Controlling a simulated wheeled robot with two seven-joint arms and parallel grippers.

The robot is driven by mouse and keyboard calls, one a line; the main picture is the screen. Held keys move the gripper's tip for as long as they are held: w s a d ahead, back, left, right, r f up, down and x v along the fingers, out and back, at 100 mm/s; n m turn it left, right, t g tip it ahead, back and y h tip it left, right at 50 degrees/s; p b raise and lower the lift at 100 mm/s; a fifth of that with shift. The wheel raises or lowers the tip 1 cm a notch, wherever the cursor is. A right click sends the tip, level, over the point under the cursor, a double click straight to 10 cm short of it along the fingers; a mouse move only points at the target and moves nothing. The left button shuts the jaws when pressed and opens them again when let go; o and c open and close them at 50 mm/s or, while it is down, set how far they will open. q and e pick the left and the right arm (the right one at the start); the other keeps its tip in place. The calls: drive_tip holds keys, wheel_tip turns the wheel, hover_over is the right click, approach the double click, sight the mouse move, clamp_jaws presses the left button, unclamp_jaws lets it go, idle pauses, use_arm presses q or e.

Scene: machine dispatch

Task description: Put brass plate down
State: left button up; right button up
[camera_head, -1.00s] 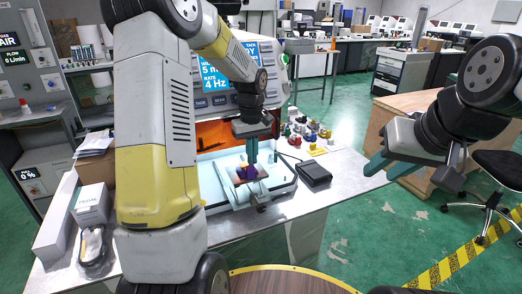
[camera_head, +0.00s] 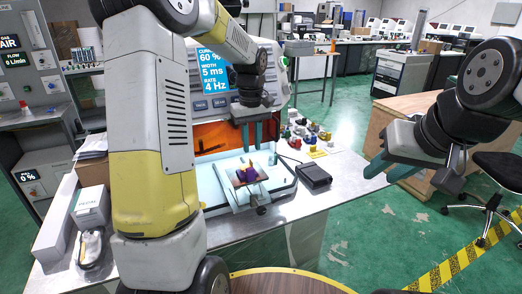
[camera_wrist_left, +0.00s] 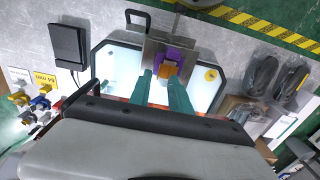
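A small gold-orange piece, seemingly the brass plate (camera_head: 249,164), stands on a purple fixture (camera_head: 246,175). The fixture sits on a flat grey-brown square plate in the pale tray of the machine. In the left wrist view the orange piece (camera_wrist_left: 168,71) shows against the purple fixture (camera_wrist_left: 176,56). My left gripper (camera_head: 259,145) is open and empty, apart from the piece and above it. Its two teal fingers (camera_wrist_left: 161,80) point toward the fixture. My right gripper (camera_head: 386,168) is open and empty, out to the right, beyond the table edge.
The machine with its display (camera_head: 214,78) and orange window stands behind the tray (camera_head: 217,194). A black box (camera_head: 314,175) lies right of the tray. Several small coloured parts (camera_head: 307,134) lie farther back. White boxes (camera_head: 91,206) are at the left.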

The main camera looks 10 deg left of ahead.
use_arm(q)
wheel_tip(320, 180, up, 6)
drive_tip(key=s+d+r+m+t, duration=0.1)
drive_tip(key=s+r+m+t, duration=0.4)
drive_tip(key=s, duration=0.7)
drive_tip(key=s+d+m+t+h, duration=0.1)
drive_tip(key=s+m+h, duration=0.1)
drive_tip(key=s, duration=1)
drive_tip(key=shift+s+f, duration=0.15)
drive_tip(key=shift+f, duration=0.1)
